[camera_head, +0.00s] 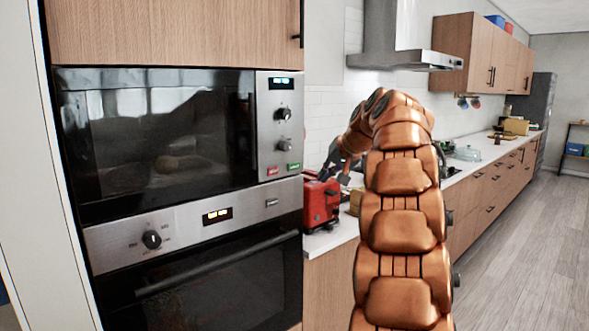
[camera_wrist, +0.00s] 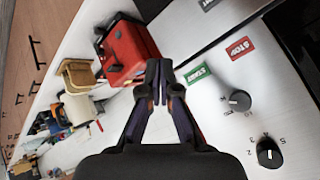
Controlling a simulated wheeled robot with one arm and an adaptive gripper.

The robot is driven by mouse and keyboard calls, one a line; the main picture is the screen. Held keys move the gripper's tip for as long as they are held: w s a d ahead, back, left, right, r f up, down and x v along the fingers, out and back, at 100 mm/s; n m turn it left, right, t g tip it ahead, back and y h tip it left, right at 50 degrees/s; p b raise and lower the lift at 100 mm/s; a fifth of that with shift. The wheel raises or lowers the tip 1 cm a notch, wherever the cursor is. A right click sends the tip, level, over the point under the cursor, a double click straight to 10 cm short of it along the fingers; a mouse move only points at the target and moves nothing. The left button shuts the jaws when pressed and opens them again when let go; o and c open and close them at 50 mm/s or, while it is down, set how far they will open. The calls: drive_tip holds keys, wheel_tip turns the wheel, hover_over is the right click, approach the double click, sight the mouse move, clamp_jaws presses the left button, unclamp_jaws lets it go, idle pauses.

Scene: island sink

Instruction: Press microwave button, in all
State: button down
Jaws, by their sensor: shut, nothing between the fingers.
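The built-in microwave (camera_head: 160,140) has a dark glass door and a steel control panel (camera_head: 264,125) with a lit display and two knobs. At the panel's bottom are a red stop button (camera_head: 272,170) and a green start button (camera_head: 293,167). In the wrist view the green start button (camera_wrist: 198,75) lies just right of my fingertips, with the red stop button (camera_wrist: 240,48) farther right. My gripper (camera_wrist: 158,82) is shut and empty. In the head view my gripper (camera_head: 330,168) is right of the panel, partly hidden by my arm. I cannot tell whether it touches anything.
A red toaster (camera_head: 321,203) stands on the counter right of the microwave, below my gripper. An oven (camera_head: 200,285) sits under the microwave. The counter with several items runs back to the right under a range hood (camera_head: 400,58). The floor (camera_head: 530,240) at right is clear.

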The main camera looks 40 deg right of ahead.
sight(294, 167)
drive_tip(key=shift+w+d+p, duration=0.1)
drive_tip(key=shift+w+p, duration=3.1)
drive_tip(key=shift+w, duration=1.2)
drive_tip(key=shift+w, duration=0.1)
drive_tip(key=shift+w+p, duration=0.3)
